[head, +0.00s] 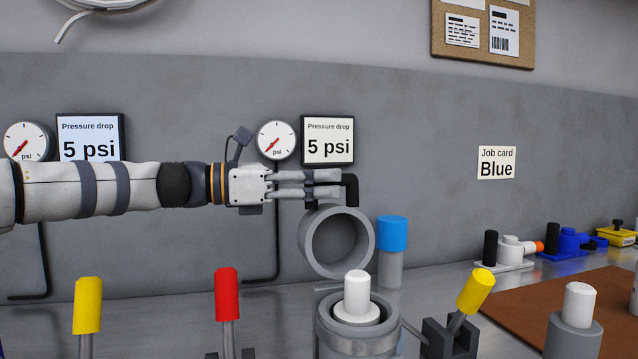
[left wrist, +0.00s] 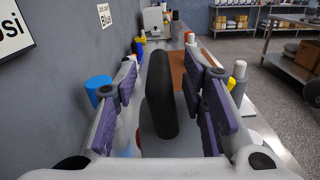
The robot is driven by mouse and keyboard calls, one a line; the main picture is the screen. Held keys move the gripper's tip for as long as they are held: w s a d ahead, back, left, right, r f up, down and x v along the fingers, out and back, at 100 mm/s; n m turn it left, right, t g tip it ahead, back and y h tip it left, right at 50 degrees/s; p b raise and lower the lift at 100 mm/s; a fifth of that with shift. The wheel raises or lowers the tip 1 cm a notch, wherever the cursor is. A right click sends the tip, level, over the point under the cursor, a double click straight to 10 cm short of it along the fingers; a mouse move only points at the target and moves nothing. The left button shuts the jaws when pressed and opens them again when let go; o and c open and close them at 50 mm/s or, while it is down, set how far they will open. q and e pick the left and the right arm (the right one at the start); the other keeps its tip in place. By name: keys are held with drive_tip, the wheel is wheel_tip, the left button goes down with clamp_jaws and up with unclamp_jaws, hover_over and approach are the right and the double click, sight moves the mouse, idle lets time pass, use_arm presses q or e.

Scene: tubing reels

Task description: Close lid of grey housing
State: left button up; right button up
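The grey housing (head: 357,340) stands on the bench at the bottom centre of the head view, with a white cartridge (head: 357,294) upright in it. Its round grey lid (head: 368,245) is open and stands on edge behind the housing. A black handle (head: 351,192) sticks up from the lid's top. My left gripper (head: 325,183) reaches in from the left, level with the handle. In the left wrist view, the black handle (left wrist: 160,95) lies between the spread fingers of the left gripper (left wrist: 160,72), with gaps to both pads. My right gripper is not in view.
A blue-capped post (head: 392,232) stands right of the lid. Yellow (head: 88,305), red (head: 227,295) and yellow (head: 475,292) levers rise in front. A second white cartridge (head: 579,304) is at the right. Gauges and signs hang on the back wall.

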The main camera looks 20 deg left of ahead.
use_arm(q)
clamp_jaws()
idle(0.5)
